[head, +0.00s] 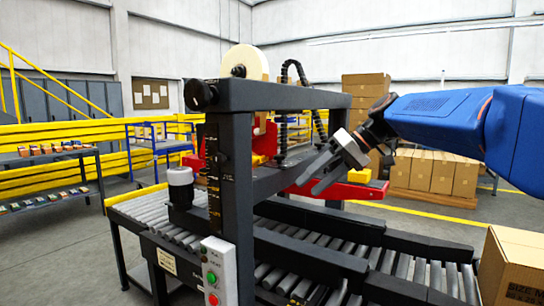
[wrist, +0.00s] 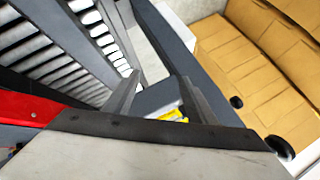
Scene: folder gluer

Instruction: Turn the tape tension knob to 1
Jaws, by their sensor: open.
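The carton-taping machine has a dark upright frame (head: 230,190) over a roller conveyor. A round black knob (head: 200,95) sticks out at the frame's upper left corner. A cream tape roll (head: 254,64) with a black hub (head: 238,71) stands above the top beam. I cannot tell which of these is the tape tension knob, and no number scale for it is readable. My gripper (head: 308,184) is open and empty, right of the upright and below the top beam, well away from the knob and roll. In the wrist view, my open fingers (wrist: 158,100) show no knob between them.
A white-capped cylinder (head: 180,178) stands left of the upright. A control box (head: 216,274) with green and red buttons is at the front. The top beam (head: 280,97) lies between my gripper and the tape roll. A carton (head: 512,268) stands at the right.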

